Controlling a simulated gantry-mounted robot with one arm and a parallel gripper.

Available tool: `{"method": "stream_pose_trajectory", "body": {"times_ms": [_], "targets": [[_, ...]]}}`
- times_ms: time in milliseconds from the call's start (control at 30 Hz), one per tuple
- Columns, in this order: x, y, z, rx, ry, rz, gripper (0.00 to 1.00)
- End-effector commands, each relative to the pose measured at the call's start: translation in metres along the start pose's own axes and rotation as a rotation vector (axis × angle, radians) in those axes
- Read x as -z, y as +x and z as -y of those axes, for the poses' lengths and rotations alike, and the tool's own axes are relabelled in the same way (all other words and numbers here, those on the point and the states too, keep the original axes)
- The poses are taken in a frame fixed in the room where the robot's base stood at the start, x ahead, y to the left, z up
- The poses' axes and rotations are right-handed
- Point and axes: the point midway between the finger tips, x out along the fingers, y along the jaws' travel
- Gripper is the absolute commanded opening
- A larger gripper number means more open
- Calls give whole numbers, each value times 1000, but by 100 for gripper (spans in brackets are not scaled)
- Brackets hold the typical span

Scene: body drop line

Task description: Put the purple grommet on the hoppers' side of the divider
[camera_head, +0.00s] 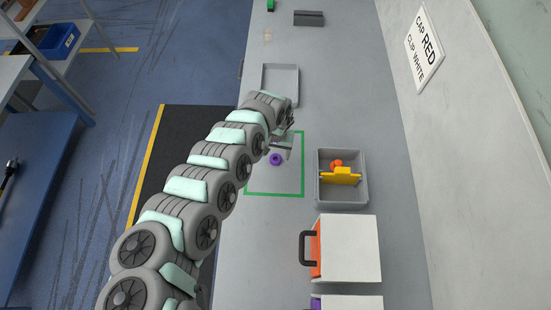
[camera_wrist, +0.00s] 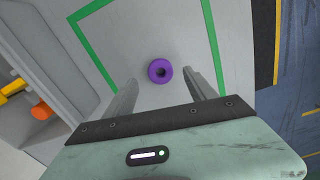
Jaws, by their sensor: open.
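The purple grommet (camera_head: 276,159) lies flat on the grey bench inside a green taped outline (camera_head: 303,165). It also shows in the wrist view (camera_wrist: 160,71), its hole facing up. My gripper (camera_head: 284,150) is open and empty beside and above it. In the wrist view the grommet appears between the two fingertips, with a gap on each side. A grey tray (camera_head: 341,202) stands to the right of the outline. A yellow piece (camera_head: 341,177) spans much of its width, and an orange part (camera_head: 336,164) lies on its far side. I cannot tell whether the yellow piece is the divider.
A white box with an orange front and dark handle (camera_head: 306,248) stands nearer than the tray; another with a purple front (camera_head: 315,303) is partly cut off. An empty grey tray (camera_head: 281,80) and a dark grey block (camera_head: 308,18) are farther up the bench. Bench between is clear.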

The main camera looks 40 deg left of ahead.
Motion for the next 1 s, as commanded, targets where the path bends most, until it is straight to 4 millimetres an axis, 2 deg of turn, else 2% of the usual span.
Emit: {"method": "stream_pose_trajectory", "body": {"times_ms": [200,533,1000], "targets": [[-1,28,0,-2,0,3,65],[0,32,2,1,0,2,65],[-1,33,2,0,0,2,26]]}}
